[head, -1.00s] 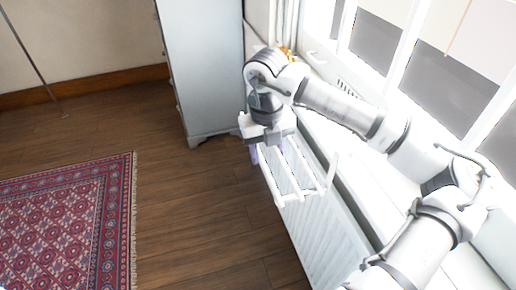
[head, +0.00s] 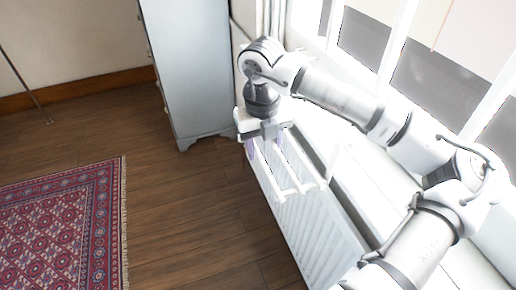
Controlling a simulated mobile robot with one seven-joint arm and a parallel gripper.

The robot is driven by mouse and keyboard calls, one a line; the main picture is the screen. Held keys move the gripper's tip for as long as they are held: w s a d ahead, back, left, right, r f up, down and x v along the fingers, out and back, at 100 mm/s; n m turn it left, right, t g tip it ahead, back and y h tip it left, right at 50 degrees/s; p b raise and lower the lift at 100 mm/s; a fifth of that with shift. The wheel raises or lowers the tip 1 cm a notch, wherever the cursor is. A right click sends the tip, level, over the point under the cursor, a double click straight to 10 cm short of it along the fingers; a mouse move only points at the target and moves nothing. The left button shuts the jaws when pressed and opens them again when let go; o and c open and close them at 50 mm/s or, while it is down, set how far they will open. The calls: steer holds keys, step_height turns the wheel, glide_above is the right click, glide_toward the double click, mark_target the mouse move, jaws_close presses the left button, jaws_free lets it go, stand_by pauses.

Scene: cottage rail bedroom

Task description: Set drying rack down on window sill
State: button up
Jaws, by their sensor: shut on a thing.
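The drying rack (head: 291,186) is a white frame of thin bars, with one upright piece at its right end. My gripper (head: 262,138) is shut on the rack's far end; the gripped part is largely hidden under the hand. The rack appears over the radiator, beside the white window sill (head: 372,183). I cannot tell how high it is or whether it touches anything. The sill runs below the window, overexposed and partly covered by my arm. Small purple patches show beside my fingers.
A white ribbed radiator (head: 318,232) stands below the sill. A pale grey cabinet (head: 190,70) stands beyond my gripper. The window panes (head: 440,75) rise close behind my arm. A red patterned rug (head: 65,225) lies on the open wooden floor at left.

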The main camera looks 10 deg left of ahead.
steer(key=shift+w+d+f+b, duration=0.3)
steer(key=shift+w+d+b, duration=0.4)
steer(key=shift+w+d, duration=1)
steer(key=shift+w+d+f+b, duration=0.35)
steer(key=shift+w+d+b, duration=0.45)
steer(key=shift+d, duration=1.5)
steer(key=shift+w+d+f+b, duration=0.3)
steer(key=shift+w+d+b, duration=0.25)
steer(key=shift+w+d, duration=1.2)
steer(key=shift+s+d, duration=0.25)
steer(key=o, duration=1)
step_height(320, 180, up, 14)
glide_above(317, 146)
steer(key=shift+s+a+b, duration=0.25)
steer(key=shift+b, duration=0.1)
steer(key=shift+f, duration=0.15)
